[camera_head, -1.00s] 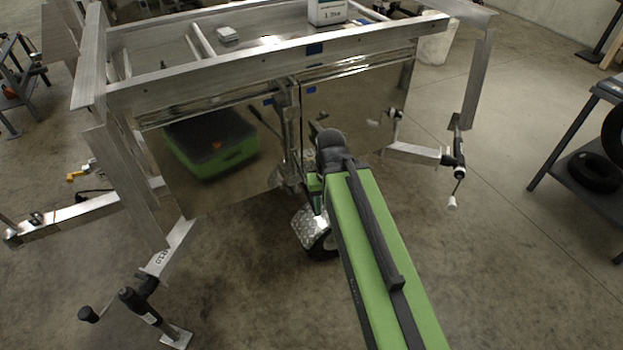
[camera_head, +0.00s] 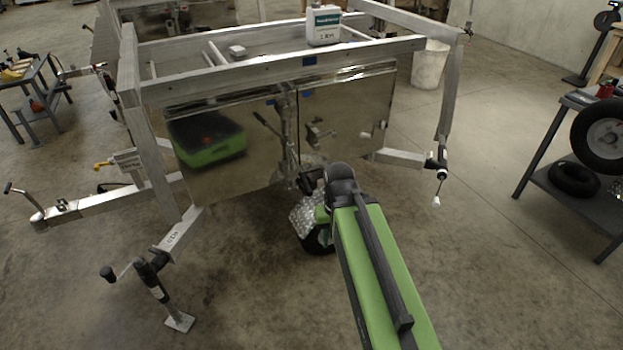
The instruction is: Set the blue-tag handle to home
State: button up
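Small blue tags show on the trailer frame, one on the top rail (camera_head: 309,61) and a smaller one (camera_head: 306,93) on the shiny panel below. A dark lever-like handle (camera_head: 268,125) shows left of the metal upright at the panel's middle. I cannot tell whether it is real or a reflection, or which tag belongs to it. My green arm reaches forward to the trailer's lower middle. My gripper (camera_head: 309,180) is a small dark shape beyond the black wrist, mostly hidden; its fingers are not clear. It appears apart from the lever.
The aluminium trailer (camera_head: 270,76) stands ahead, with a white jug (camera_head: 324,26) on top. A crank jack stand (camera_head: 155,280) is at front left, another crank (camera_head: 440,172) at right. A wheel (camera_head: 316,240) is below. A tyre rack (camera_head: 580,190) stands right. Floor between is clear.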

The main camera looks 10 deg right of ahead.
aim_at(290, 148)
jog(key=u, duration=0.2)
jog(key=i, duration=0.85)
jog(key=u, duration=1.6)
jog(key=k, duration=0.9)
jog(key=u, duration=0.4)
jog(key=i, duration=1)
jog(key=u, duration=0.05)
